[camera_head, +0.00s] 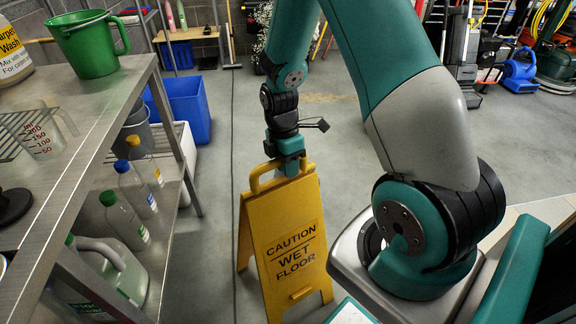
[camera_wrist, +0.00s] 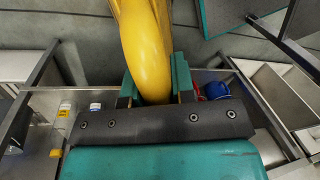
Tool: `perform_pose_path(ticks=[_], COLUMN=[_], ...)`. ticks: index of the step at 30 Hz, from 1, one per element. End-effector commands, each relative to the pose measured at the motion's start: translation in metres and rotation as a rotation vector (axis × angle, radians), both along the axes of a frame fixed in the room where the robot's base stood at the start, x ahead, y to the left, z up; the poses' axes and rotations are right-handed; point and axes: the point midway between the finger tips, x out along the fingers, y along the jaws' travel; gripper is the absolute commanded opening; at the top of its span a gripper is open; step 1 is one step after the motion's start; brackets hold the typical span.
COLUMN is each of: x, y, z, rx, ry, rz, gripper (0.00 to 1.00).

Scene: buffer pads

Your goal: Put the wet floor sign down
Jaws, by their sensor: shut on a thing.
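The yellow wet floor sign (camera_head: 286,245) stands upright in the head view, its two panels spread apart at the bottom. It reads "CAUTION WET FLOOR". My gripper (camera_head: 290,168) is at the top of the sign, shut on its yellow handle. In the wrist view the handle (camera_wrist: 148,50) runs between the two teal fingers of my gripper (camera_wrist: 155,85). The sign's feet are near the grey floor; I cannot tell whether they touch it.
A metal bench (camera_head: 100,110) with a green bucket (camera_head: 88,45) stands close on the left, with bottles (camera_head: 137,190) on its lower shelf. A blue bin (camera_head: 185,103) is behind it. Grey floor (camera_head: 225,150) is open behind the sign. Cleaning machines (camera_head: 520,68) stand at the back right.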

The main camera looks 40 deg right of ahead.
Motion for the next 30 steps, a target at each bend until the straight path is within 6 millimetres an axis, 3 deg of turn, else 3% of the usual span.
perform_pose_path(ticks=[8, 9, 11, 12, 22, 26, 30], x=[-0.007, -0.008, -0.008, -0.008, -0.008, -0.003, 0.004], y=[0.004, 0.004, 0.004, 0.004, 0.004, 0.002, 0.0], z=[-0.012, -0.013, -0.013, -0.013, -0.006, 0.015, 0.048], rx=[0.009, 0.011, 0.01, 0.01, 0.01, 0.007, 0.005], ry=[0.022, 0.025, 0.024, 0.024, 0.024, 0.016, 0.01], rz=[0.004, 0.004, 0.004, 0.004, 0.003, 0.002, 0.003], gripper=[0.0, 0.33, 0.47, 0.49, 0.49, 0.49, 0.49])
